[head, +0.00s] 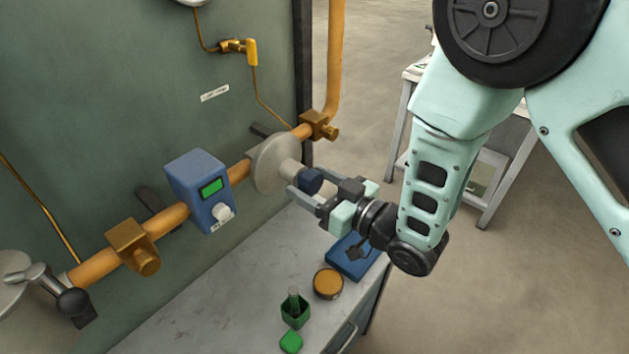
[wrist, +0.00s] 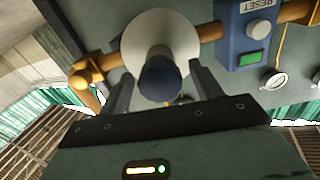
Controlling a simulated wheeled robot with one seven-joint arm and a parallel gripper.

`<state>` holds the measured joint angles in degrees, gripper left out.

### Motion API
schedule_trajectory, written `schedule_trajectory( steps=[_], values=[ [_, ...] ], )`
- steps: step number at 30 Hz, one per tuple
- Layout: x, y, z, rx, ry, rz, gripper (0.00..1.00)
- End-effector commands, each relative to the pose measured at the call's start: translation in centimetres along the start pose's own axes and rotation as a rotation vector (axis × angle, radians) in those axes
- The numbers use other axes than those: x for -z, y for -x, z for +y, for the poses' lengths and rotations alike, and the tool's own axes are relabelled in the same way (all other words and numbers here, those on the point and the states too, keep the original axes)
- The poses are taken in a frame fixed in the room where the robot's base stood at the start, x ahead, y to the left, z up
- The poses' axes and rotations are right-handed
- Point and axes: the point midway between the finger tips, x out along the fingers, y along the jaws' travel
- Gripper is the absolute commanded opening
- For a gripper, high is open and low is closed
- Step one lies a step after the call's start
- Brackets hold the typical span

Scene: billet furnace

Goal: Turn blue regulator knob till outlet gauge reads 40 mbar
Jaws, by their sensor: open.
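The dark blue regulator knob (head: 311,181) sticks out from the round grey regulator body (head: 272,163) on the orange pipe. It also shows in the wrist view (wrist: 160,78), in front of the pale disc. My gripper (head: 303,184) is open, with one finger on each side of the knob. In the wrist view there is a gap between the knob and each finger, so I see no grip on it. A gauge (head: 192,2) is cut off at the top edge of the head view. A small dial (wrist: 273,80) shows at right in the wrist view. No reading is legible, and I cannot tell which is the outlet gauge.
A blue box (head: 200,190) with a green display and a reset button sits on the pipe, left of the regulator. Brass fittings (head: 133,245) and a lever valve (head: 72,301) are further left. The bench (head: 200,310) below holds a green cup (head: 296,313), a round tin (head: 328,283) and a blue tray (head: 352,258).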

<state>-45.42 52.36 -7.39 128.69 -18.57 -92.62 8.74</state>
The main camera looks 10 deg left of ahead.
Motion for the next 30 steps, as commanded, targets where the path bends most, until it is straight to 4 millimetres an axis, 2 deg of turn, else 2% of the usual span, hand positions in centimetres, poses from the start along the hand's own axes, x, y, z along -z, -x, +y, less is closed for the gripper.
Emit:
schedule_trajectory(
  steps=[4, 5, 9, 10, 20, 30],
  values=[
    [-0.03, 0.01, 0.01, 0.0, 0.0, 0.0, 0.65],
    [-0.03, 0.02, 0.01, 0.0, 0.0, 0.0, 0.62],
    [-0.02, 0.03, 0.01, 0.0, 0.0, 0.0, 0.23],
    [-0.02, 0.03, 0.02, 0.0, 0.0, 0.0, 0.2],
    [-0.09, 0.06, 0.12, -0.002, -0.032, 0.002, 0.2],
    [-0.28, 0.06, 0.21, -0.003, -0.244, 0.006, 0.2]
  ],
)
